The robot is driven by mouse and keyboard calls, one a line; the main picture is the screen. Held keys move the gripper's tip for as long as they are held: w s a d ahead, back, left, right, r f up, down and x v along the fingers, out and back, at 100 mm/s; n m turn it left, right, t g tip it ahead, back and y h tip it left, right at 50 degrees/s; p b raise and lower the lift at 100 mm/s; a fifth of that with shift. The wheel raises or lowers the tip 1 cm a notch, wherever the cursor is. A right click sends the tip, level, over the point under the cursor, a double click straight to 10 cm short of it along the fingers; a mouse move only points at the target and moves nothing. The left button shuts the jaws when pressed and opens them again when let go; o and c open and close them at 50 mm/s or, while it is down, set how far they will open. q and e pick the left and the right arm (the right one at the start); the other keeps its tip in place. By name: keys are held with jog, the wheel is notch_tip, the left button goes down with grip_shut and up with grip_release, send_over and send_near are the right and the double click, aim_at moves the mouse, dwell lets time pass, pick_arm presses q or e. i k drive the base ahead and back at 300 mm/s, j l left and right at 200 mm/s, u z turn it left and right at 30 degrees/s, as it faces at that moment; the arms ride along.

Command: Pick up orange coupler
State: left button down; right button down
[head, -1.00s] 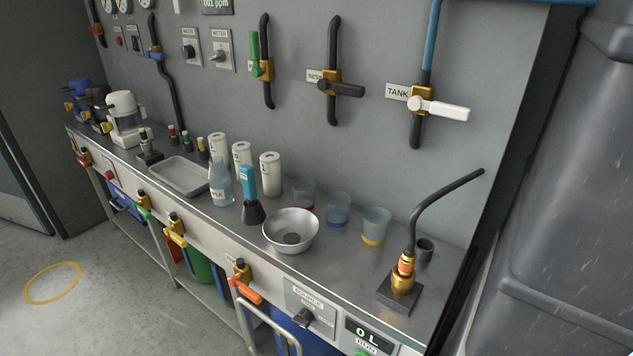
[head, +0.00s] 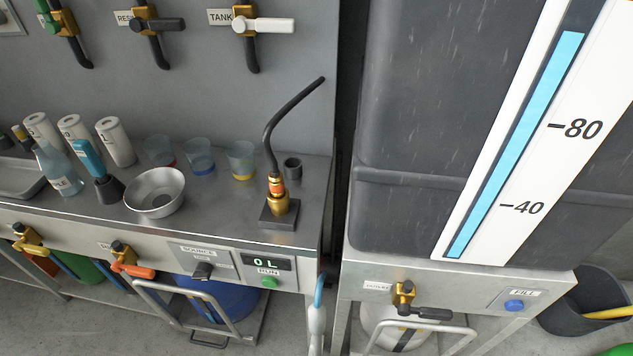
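The orange coupler (head: 277,187) is a small orange band on a brass fitting (head: 281,206). The fitting stands upright on a dark square block (head: 279,218) near the right end of the steel bench. A black curved hose (head: 272,128) rises from its top and bends to the upper right. Neither gripper shows in the head view.
A large dark tank (head: 420,130) with a level gauge (head: 515,140) stands right of the bench, across a narrow gap.

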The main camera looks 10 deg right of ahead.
aim_at(276, 184)
jog(key=k+l+u, duration=0.15)
jog(key=l+u, duration=0.25)
jog(key=k+l+u, duration=0.15)
jog(key=l+u, duration=0.25)
jog(key=k+l+u, duration=0.2)
jog(key=u, duration=0.15)
